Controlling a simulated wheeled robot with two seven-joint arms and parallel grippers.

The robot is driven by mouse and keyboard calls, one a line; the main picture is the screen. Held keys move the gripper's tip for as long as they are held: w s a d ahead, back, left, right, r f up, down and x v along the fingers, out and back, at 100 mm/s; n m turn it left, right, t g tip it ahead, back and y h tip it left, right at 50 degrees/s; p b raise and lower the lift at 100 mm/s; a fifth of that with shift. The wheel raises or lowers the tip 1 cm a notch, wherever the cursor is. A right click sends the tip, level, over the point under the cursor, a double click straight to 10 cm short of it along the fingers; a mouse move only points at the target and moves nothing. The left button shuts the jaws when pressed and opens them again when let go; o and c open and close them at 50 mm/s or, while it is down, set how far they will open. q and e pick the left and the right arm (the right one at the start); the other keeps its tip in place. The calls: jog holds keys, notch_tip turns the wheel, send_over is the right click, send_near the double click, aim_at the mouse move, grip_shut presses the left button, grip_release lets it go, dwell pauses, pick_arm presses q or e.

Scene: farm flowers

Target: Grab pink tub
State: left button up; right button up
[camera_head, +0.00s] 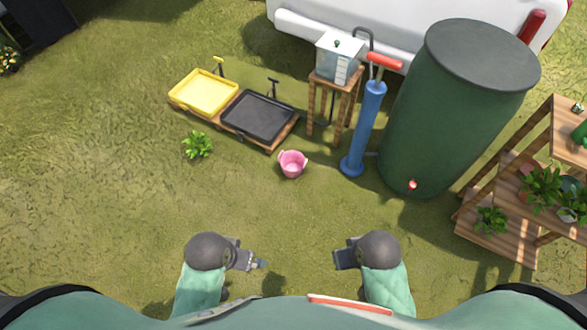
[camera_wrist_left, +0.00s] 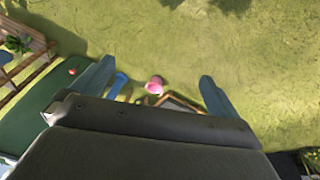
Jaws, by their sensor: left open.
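The pink tub (camera_head: 292,164) stands on the grass in the middle of the head view, in front of the black tray. It has two small side handles and looks empty. In the left wrist view the pink tub (camera_wrist_left: 154,86) is small and far off, between the fingers, its lower part close to the gripper body's edge. My left gripper (camera_head: 260,263) is open and empty, well short of the tub. In the left wrist view the left gripper (camera_wrist_left: 155,85) has its two fingers spread apart. My right gripper (camera_head: 338,259) is also short of the tub; its fingers are not clear.
A yellow tray (camera_head: 204,93) and a black tray (camera_head: 258,117) lie behind the tub. A blue pump (camera_head: 364,130), a wooden stand (camera_head: 334,90) and a green barrel (camera_head: 450,110) stand to its right. A small plant (camera_head: 198,146) is left. Grass before the tub is clear.

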jog(key=shift+s+f, duration=0.15)
jog(key=shift+s, duration=0.05)
